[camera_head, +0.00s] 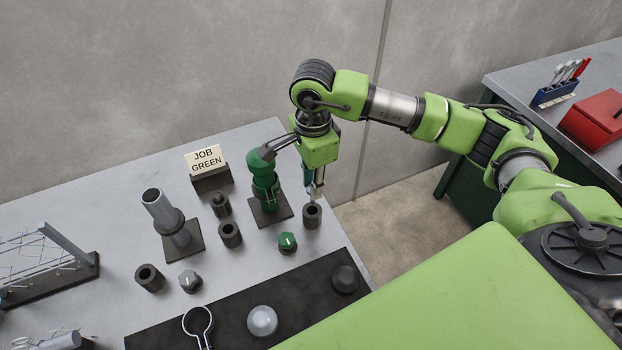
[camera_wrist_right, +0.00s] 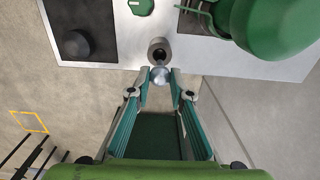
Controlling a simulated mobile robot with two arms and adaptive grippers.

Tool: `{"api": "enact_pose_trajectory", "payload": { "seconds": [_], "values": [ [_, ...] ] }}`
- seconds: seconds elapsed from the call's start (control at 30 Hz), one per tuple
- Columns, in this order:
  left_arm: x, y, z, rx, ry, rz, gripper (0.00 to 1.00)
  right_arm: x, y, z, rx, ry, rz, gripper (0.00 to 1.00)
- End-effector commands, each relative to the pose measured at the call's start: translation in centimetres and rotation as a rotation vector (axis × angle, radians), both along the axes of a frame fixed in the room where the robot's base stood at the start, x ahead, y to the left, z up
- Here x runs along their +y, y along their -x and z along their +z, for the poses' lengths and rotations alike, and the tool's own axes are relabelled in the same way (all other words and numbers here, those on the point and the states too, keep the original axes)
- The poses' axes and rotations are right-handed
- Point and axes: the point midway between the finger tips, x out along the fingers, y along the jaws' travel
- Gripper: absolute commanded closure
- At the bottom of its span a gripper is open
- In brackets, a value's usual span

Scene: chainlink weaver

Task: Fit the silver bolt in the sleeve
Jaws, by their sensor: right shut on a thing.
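My right gripper (camera_head: 315,190) points down at the table's right edge. It is shut on the silver bolt, whose rounded silver end (camera_wrist_right: 160,75) shows between the fingertips in the right wrist view. The dark sleeve (camera_head: 312,215) stands upright just below the fingertips. Its open top also shows in the wrist view (camera_wrist_right: 159,47), just beyond the bolt's end. The bolt looks outside the sleeve there, but the exact gap between them cannot be told. My left gripper is not in view.
A green stacked post (camera_head: 265,187) stands close left of my right gripper. More dark sleeves (camera_head: 230,235), a green hex piece (camera_head: 287,243) and a grey tube on a stand (camera_head: 165,210) are on the table. A black mat (camera_head: 225,309) lies in front with domed pieces.

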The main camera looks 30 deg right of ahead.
Motion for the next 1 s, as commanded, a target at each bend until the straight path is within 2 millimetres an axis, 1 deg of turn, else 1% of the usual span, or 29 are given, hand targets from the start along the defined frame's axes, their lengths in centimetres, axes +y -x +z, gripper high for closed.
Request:
{"api": "enact_pose_trajectory", "payload": {
  "seconds": [0.03,0.17,0.4,0.5,0.6,0.7,0.97,1.0],
  "values": [
    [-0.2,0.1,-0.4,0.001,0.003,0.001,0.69,0.0,0.1,-0.8,0.002,0.000,0.000,1.00],
    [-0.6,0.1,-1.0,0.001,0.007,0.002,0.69,0.0,0.0,-2.4,0.001,0.000,0.001,1.00],
    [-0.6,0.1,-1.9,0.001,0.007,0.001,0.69,0.0,0.1,-5.3,0.002,0.000,0.002,1.00],
    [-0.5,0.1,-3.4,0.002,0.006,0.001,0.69,0.0,0.0,-6.7,0.000,0.000,0.002,1.00],
    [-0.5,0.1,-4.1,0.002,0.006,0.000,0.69,0.0,0.0,-7.4,0.000,0.000,0.003,1.00],
    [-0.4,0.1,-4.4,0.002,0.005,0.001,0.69,0.0,0.0,-7.7,-0.001,0.000,0.002,1.00],
    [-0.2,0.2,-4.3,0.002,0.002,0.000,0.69,0.0,0.0,-7.6,-0.001,0.000,0.002,1.00],
    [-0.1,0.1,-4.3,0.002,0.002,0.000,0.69,0.0,0.0,-7.6,-0.001,0.000,0.002,0.78]
  ]
}}
